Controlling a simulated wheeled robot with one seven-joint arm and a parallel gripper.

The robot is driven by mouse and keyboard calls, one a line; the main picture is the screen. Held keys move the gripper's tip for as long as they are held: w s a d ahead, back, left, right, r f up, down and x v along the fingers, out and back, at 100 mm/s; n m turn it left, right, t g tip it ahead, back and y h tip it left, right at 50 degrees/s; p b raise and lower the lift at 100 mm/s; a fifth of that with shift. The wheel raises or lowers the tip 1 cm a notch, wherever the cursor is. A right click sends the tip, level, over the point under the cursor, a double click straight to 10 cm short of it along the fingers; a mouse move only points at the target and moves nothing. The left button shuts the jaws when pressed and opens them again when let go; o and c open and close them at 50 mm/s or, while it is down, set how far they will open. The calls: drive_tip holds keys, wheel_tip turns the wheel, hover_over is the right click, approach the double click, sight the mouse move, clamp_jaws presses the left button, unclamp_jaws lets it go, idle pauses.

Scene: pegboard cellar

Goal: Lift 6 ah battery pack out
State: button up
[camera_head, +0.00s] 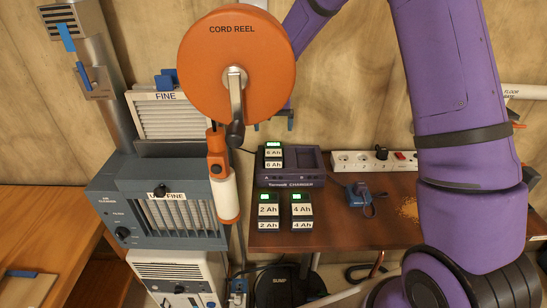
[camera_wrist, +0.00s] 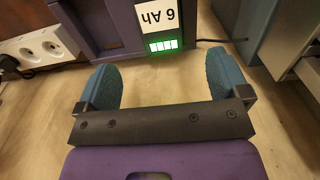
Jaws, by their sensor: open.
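The 6 Ah battery pack (camera_head: 273,157) is dark with white labels and a lit green display. In the wrist view the pack (camera_wrist: 158,20) appears upside down at the top, beside the purple charger body (camera_wrist: 105,25). My gripper (camera_wrist: 160,68) is open and empty, its two teal fingers spread apart, with the pack beyond the fingertips and not touching. In the head view the gripper is mostly hidden behind the orange cord reel; only bits of its fingers show above the pack.
The 2 Ah pack (camera_head: 268,211) and 4 Ah pack (camera_head: 302,211) stand in front of the charger. A power strip (camera_head: 362,160) and small blue device (camera_head: 360,195) are to its right. The hanging cord reel (camera_head: 237,65) and grey air cleaner (camera_head: 160,210) are on the left.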

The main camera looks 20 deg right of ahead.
sight(273, 149)
wheel_tip(273, 149, down, 6)
drive_tip(key=shift+r, duration=0.1)
drive_tip(key=shift+w+d+f, duration=0.1)
drive_tip(key=shift+f, duration=1.2)
drive_tip(key=shift+w+f, duration=0.1)
drive_tip(key=shift+f, duration=1.2)
drive_tip(key=shift+c, duration=0.4)
drive_tip(key=c, duration=0.9)
